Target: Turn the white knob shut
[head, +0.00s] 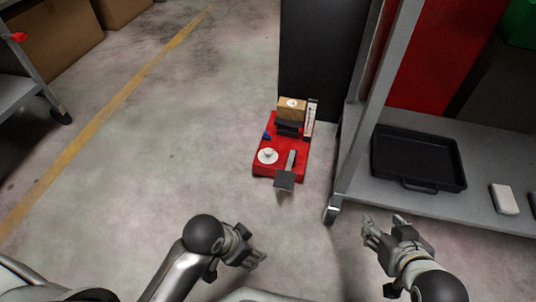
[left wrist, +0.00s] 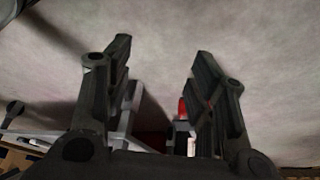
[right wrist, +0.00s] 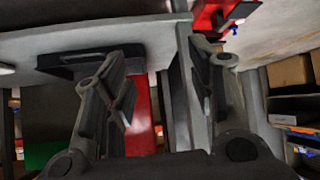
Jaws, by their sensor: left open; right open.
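The white knob (head: 268,156) is a flat, round white piece at the front left of a red base (head: 282,142), low by the foot of a dark panel. Its turn position is too small to tell. My left gripper (head: 257,259) is open and empty, well in front of the knob and apart from it; its open fingers also show in the left wrist view (left wrist: 162,65). My right gripper (head: 384,226) is open and empty, to the right of the knob and nearer to me; its fingers also show in the right wrist view (right wrist: 165,70).
The red base also bears a brown box (head: 292,109), a small blue piece (head: 266,136) and a grey lever with a dark plate (head: 284,180). A metal shelf (head: 440,205) with a black tray (head: 418,158) stands at the right.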

